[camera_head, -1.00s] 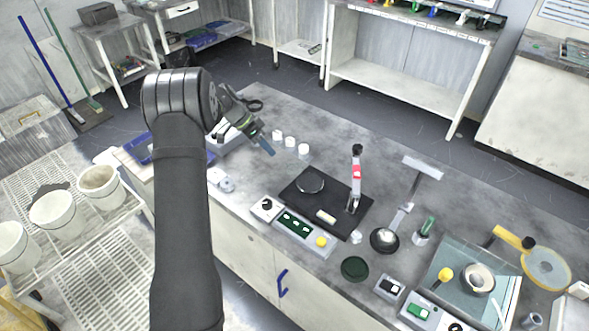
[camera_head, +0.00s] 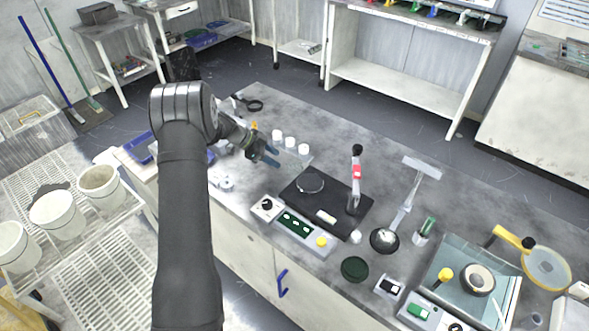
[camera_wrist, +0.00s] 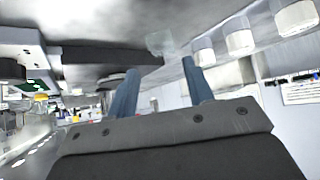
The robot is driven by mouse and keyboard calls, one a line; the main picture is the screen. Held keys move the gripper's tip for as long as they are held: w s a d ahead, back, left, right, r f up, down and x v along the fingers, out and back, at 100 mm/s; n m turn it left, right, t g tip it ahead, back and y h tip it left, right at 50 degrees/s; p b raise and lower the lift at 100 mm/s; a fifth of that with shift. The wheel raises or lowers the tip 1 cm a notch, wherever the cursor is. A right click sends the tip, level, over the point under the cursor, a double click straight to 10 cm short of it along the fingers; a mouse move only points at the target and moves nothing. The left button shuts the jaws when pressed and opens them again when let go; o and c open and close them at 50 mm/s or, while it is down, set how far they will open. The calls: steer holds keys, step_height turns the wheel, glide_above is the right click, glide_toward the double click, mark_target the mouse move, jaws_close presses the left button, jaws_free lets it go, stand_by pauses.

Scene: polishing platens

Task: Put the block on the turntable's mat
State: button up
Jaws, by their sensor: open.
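A small cream block (camera_head: 326,216) lies on the front part of a black base plate (camera_head: 345,225). A round dark disc with a pale rim (camera_head: 310,183) sits on the same plate behind the block, apart from it; it looks like the turntable, but I cannot make out a separate mat. My gripper (camera_head: 274,158) is open and empty, above the bench left of the plate, near the white cups. Its two blue fingers (camera_wrist: 160,68) spread apart in the wrist view with nothing held between them. The block is not clear in the wrist view.
White cups (camera_head: 290,143) stand behind my gripper, with a clear piece (camera_wrist: 161,42) near them. An upright lever with a red label (camera_head: 356,172) rises at the plate's right. A button panel (camera_head: 295,226) lies in front. A dark pan (camera_head: 384,240) and green disc (camera_head: 355,268) stand right.

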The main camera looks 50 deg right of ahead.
mark_target(295, 167)
steer(key=x, duration=0.3)
steer(key=shift+d+r+x, duration=0.1)
steer(key=shift+x, duration=0.75)
steer(key=shift+d+r+x, duration=0.15)
steer(key=shift+x, duration=0.75)
steer(key=shift+d+r+x, duration=0.1)
steer(key=shift+x, duration=0.75)
steer(key=shift+s, duration=0.15)
steer(key=c, duration=0.9)
steer(key=shift+r, duration=0.55)
steer(key=r, duration=0.1)
steer(key=s+r, duration=0.1)
steer(key=r, duration=0.1)
steer(key=shift+r, duration=0.35)
steer(key=s+r, duration=0.2)
steer(key=s, duration=0.1)
steer(key=s+r, duration=0.2)
steer(key=s, duration=0.2)
steer(key=s+r, duration=0.2)
steer(key=s, duration=0.1)
steer(key=shift+s+a+r, duration=0.1)
steer(key=shift+s+a, duration=0.1)
steer(key=shift+s, duration=0.15)
